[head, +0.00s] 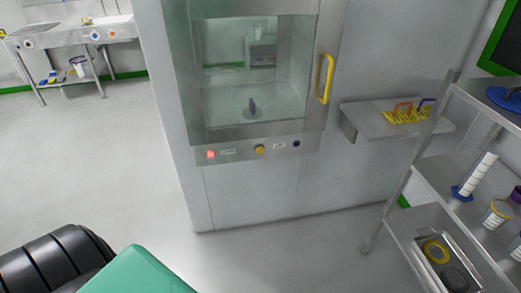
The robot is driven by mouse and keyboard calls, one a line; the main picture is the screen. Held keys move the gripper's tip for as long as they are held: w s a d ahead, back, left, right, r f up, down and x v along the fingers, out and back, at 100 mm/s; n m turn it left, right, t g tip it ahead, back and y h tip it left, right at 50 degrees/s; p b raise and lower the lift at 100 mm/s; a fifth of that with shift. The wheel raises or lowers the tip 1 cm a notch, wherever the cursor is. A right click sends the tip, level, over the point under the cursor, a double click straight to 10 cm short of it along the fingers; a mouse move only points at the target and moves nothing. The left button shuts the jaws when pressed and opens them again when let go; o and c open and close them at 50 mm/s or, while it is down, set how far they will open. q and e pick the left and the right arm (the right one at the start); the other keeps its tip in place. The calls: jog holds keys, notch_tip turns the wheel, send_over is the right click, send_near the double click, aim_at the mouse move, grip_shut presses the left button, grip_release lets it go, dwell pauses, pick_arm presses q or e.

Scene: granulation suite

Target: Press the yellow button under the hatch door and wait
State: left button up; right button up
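The hatch door (198,90) stands in the upper middle of the head view, a metal frame around a glass pane, and looks shut. A yellow vertical handle (326,78) is on its right side. Through the glass a small dark upright object on a round base (252,111) shows in the chamber. The yellow button (259,149) is on the strip below the door, between a red, lit-looking light or button (210,154) and a dark blue one (296,143). Nothing touches the yellow button. Neither of my grippers is in view.
A metal shelf cart (440,180) with containers stands at the right. A steel bench (70,34) is at the far left. The floor (110,170) before the hatch is clear.

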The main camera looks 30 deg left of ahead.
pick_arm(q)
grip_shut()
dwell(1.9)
